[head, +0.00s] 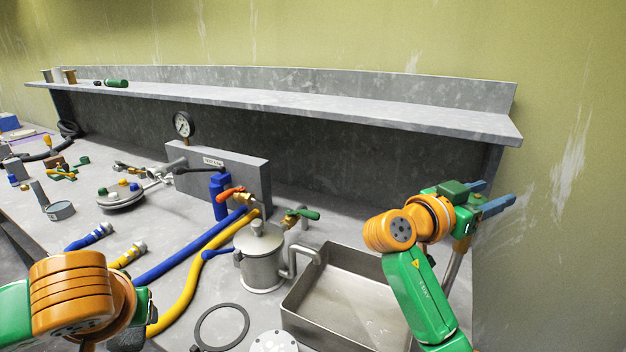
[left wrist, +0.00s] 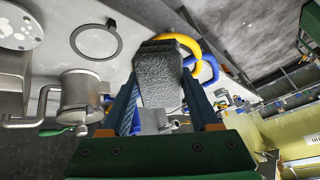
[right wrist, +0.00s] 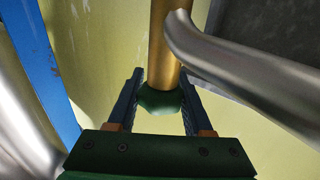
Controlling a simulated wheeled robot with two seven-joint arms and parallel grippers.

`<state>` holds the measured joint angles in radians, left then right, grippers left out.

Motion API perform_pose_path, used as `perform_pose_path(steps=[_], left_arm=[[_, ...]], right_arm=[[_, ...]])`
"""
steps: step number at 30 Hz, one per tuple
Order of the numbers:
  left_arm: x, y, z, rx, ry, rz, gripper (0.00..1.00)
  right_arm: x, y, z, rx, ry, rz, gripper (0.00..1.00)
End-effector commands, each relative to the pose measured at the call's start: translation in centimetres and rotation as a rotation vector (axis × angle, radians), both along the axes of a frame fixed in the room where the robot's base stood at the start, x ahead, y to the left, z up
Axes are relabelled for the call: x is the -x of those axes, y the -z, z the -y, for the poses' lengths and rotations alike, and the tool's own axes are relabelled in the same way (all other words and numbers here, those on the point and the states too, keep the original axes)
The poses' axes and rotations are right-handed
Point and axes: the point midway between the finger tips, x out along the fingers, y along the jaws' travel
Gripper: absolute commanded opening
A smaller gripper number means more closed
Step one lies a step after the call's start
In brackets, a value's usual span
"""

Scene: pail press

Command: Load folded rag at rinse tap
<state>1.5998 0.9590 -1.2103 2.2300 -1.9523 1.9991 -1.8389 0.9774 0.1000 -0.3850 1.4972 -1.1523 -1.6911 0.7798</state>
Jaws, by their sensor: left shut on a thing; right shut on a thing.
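In the left wrist view, a dark grey, rough-surfaced block, likely the folded rag (left wrist: 160,82), sits between the fingers of my left gripper (left wrist: 158,105), which is shut on it. In the head view, the left hand is at the lower left edge; its fingers and the rag are not clear there. My right gripper (head: 492,197) is at the right, beside a brass fitting (head: 462,244), likely part of the rinse tap. In the right wrist view, the right gripper (right wrist: 160,88) is shut on a green knob (right wrist: 160,101) at the end of a brass stem (right wrist: 160,50).
A metal basin (head: 345,302) stands on the bench below my right arm. A lidded metal pail (head: 262,268) stands left of it. A black ring (head: 222,327), blue hose (head: 185,258) and yellow hose (head: 190,285) lie nearby. A shelf (head: 300,103) runs along the back.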

Motion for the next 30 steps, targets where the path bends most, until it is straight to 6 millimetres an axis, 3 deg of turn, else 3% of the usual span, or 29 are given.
perform_pose_path(steps=[16, 17, 19, 30], left_arm=[[0.0, 0.9, 0.0, 0.0, 0.0, 0.0, 0.17], [0.0, 0.9, 0.0, 0.0, 0.0, 0.0, 0.17], [0.0, 0.9, 0.0, 0.0, 0.0, 0.0, 0.17], [0.0, 1.22, 0.01, 0.0, 0.0, 0.0, 0.17]], right_arm=[[0.38, -0.12, 0.17, 0.001, 0.133, 0.003, 0.0], [0.38, -0.12, 0.17, 0.001, 0.133, 0.004, 0.59], [0.38, -0.11, 0.17, 0.001, 0.133, 0.003, 0.78], [0.46, 0.09, -0.33, 0.0, 0.132, 0.003, 0.81]])
